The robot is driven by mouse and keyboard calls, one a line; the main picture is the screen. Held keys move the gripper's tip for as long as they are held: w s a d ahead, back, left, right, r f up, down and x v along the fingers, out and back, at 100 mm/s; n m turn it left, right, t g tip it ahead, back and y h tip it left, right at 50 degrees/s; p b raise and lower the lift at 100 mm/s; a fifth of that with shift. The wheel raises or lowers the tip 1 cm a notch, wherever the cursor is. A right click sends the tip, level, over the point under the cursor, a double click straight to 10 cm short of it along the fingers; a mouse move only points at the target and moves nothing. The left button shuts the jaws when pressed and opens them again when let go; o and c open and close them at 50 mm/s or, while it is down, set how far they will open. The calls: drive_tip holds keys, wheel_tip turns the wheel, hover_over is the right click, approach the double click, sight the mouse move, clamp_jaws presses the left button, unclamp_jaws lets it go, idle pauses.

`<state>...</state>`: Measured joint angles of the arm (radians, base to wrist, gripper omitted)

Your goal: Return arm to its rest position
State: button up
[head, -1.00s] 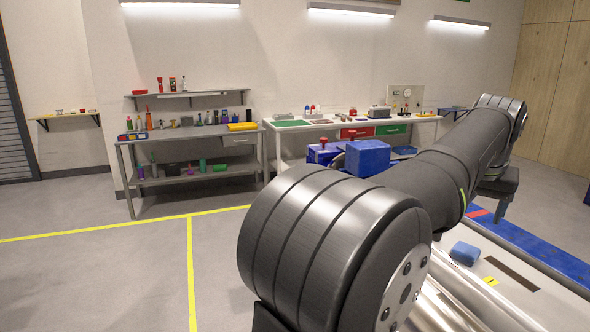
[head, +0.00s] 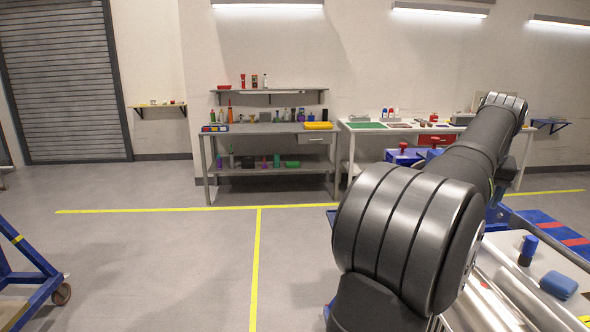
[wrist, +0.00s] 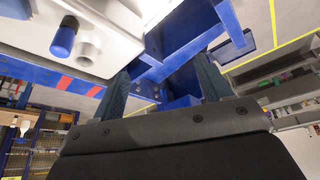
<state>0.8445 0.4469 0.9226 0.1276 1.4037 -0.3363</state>
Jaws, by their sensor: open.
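My gripper (wrist: 163,75) shows in the wrist view with its two dark textured fingers spread apart and nothing between them. It hangs in the air, tilted, with blue framework and a white surface beyond the fingers. In the head view my arm (head: 410,240) crosses the right side, with the large near joint in front and the thinner link reaching away to the far right. The gripper's fingers cannot be made out clearly in the head view.
Grey and white benches stand along the wall. A blue wheeled frame (head: 30,280) is at far left. The floor between is clear.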

drive_tip(key=w+a+f+n+y, duration=0.1)
drive_tip(key=w+a+f, duration=0.2)
drive_tip(key=w+a, duration=0.2)
drive_tip(key=w+a+f+n, duration=0.1)
drive_tip(key=w+a+f, duration=0.2)
drive_tip(key=w+a, duration=0.2)
drive_tip(key=w+a+f+n, duration=0.1)
drive_tip(key=w+a+f, duration=0.4)
drive_tip(key=a+f, duration=0.3)
wheel_tip(320, 180, down, 4)
drive_tip(key=shift+a+f+n+t, duration=0.2)
drive_tip(key=shift+n+t, duration=0.1)
drive_tip(key=shift+t, duration=0.1)
